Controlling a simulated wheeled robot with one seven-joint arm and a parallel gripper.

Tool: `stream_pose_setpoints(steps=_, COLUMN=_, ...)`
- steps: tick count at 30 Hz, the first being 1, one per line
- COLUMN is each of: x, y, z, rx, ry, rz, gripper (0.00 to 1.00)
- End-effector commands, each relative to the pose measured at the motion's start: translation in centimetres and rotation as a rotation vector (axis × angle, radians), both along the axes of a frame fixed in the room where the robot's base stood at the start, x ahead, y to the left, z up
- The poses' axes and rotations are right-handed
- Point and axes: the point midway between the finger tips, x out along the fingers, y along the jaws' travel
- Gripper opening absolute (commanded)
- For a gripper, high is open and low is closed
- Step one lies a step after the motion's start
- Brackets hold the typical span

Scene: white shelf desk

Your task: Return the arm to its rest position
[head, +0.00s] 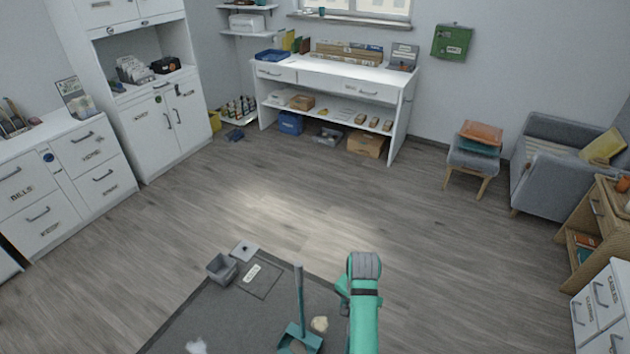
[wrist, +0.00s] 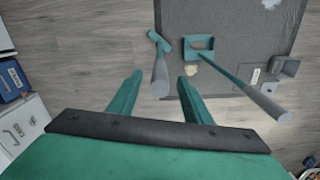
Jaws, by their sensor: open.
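My gripper (wrist: 160,76) shows in the wrist view with its two teal fingers apart and nothing between them. It points down over the wood floor by the edge of a dark grey mat. In the head view my teal arm (head: 363,315) stands at the bottom, right of centre; the fingers cannot be made out there. A teal and grey brush (wrist: 160,68) lies just beyond the fingertips in the wrist view, apart from them as far as I can tell. A long-handled teal dustpan (head: 299,300) is on the mat, left of my arm; it also shows in the wrist view (wrist: 240,82).
The grey mat (head: 215,310) bears a grey bin (head: 222,268), a beige crumpled piece (head: 319,323) and a white piece (head: 196,347). The white shelf desk (head: 405,88) stands at the back wall, white cabinets (head: 70,180) at left, a grey armchair (head: 545,190) at right. The middle floor is clear.

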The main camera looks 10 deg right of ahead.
Motion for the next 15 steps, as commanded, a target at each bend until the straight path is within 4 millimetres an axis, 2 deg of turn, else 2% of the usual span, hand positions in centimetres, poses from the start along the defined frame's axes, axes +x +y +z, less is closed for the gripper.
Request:
stream_pose_setpoints(steps=4, x=-0.3, y=0.4, z=-0.9, rx=0.005, ry=-0.012, rz=0.0, gripper=0.45)
stream_pose_setpoints(steps=8, x=-1.2, y=1.7, z=-3.1, rx=0.017, ry=-0.053, rz=0.001, gripper=0.45)
stream_pose_setpoints(steps=11, x=-1.9, y=3.2, z=-5.2, rx=0.024, ry=-0.104, rz=0.012, gripper=0.45)
stream_pose_setpoints(steps=15, x=-3.1, y=6.4, z=-7.9, rx=0.035, ry=-0.198, rz=0.048, gripper=0.45)
